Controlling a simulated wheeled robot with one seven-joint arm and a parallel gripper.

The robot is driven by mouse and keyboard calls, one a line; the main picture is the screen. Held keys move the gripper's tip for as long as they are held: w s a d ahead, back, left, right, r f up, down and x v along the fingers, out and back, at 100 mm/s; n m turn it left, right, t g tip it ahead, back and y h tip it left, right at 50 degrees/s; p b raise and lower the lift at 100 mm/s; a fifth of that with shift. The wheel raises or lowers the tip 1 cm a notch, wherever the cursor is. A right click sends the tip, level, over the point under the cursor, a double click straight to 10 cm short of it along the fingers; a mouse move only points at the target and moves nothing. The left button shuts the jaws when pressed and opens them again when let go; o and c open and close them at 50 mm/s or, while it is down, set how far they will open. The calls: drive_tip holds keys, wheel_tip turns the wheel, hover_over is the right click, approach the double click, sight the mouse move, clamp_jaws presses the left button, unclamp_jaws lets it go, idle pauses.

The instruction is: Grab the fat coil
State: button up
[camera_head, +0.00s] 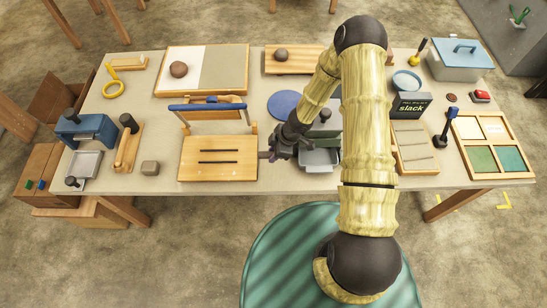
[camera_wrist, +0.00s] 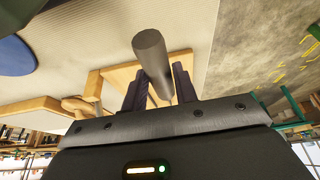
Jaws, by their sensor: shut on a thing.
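The fat coil (camera_wrist: 152,60) is a thick, smooth grey cylinder in the wrist view, with one round end towards the camera. My gripper (camera_wrist: 160,85) has its two dark fingers on either side of the coil and is shut on it. In the head view my gripper (camera_head: 268,155) is at the right edge of a light wooden board (camera_head: 218,174). That board has two thin dark lines across it; I cannot tell if they are slots or rods. The coil is hard to make out in the head view.
A wooden stand with a blue bar (camera_head: 208,107) is behind the board. A blue disc (camera_head: 284,103) and a grey tray (camera_head: 319,158) are close to my gripper. A small grey block (camera_head: 150,168) lies left of the board. The table's front edge is near.

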wheel_tip(320, 180, up, 3)
drive_tip(key=shift+f+p, duration=0.15)
drive_tip(key=shift+p, duration=0.35)
drive_tip(key=shift+w+f, duration=0.1)
